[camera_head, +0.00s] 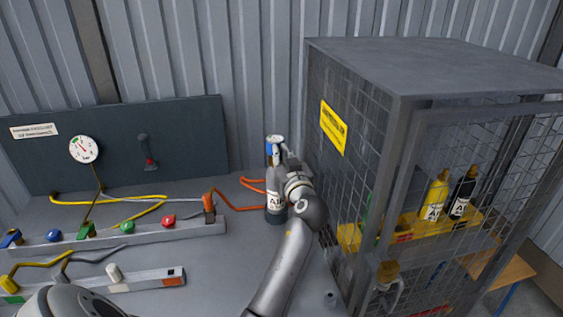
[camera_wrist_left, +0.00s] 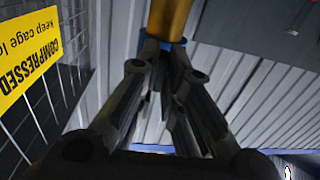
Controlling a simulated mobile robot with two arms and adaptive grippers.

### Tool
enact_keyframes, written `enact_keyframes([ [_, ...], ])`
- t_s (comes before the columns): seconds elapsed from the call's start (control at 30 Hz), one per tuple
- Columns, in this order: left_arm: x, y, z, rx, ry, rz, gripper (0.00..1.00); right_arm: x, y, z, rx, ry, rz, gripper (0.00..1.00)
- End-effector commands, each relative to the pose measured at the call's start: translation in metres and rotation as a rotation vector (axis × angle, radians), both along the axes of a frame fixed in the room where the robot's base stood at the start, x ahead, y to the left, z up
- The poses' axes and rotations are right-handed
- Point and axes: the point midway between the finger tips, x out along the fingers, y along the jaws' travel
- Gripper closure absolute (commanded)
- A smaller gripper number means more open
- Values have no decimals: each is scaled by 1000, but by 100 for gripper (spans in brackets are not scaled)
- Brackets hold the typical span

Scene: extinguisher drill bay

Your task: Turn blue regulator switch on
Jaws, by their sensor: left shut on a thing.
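A grey bottle (camera_head: 275,206) with a white label stands upright on the bench beside the cage. A blue-banded part with a pale top (camera_head: 273,150) shows above it, partly behind my gripper. My left gripper (camera_head: 286,158) is at this part, its fingers pointing away. In the left wrist view its fingers (camera_wrist_left: 162,62) are closed at a brass-coloured cylinder (camera_wrist_left: 170,18) with a blue collar (camera_wrist_left: 152,50). The fingers hide much of the collar, so I cannot tell its setting. A blue knob (camera_head: 53,236) sits on the rail at left. My right gripper is not in view.
A mesh cage (camera_head: 400,105) with a yellow sign (camera_head: 333,128) stands close at right, holding yellow and black bottles. Rails with coloured knobs (camera_head: 127,227), hoses (camera_head: 238,207) and a gauge board (camera_head: 190,140) lie to the left. Corrugated wall stands behind.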

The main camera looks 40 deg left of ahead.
Motion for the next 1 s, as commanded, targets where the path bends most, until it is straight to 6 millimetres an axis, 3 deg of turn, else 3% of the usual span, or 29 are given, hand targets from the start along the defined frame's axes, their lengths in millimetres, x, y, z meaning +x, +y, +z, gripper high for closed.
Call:
enact_keyframes([
  [0.17, 0, 0, 1, -1, -1, -1, 100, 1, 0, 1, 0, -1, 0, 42],
  [0.2, 0, 0, 1, 0, 0, -1, 88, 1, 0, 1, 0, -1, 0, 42],
  [0.37, 0, 0, 1, 0, 0, -1, 70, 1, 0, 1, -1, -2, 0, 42],
  [0.7, -2, -4, 0, 1, 1, -2, 70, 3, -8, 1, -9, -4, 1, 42],
  [1.0, -29, -41, -1, -3, 1, -2, 70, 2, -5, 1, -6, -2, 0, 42],
])
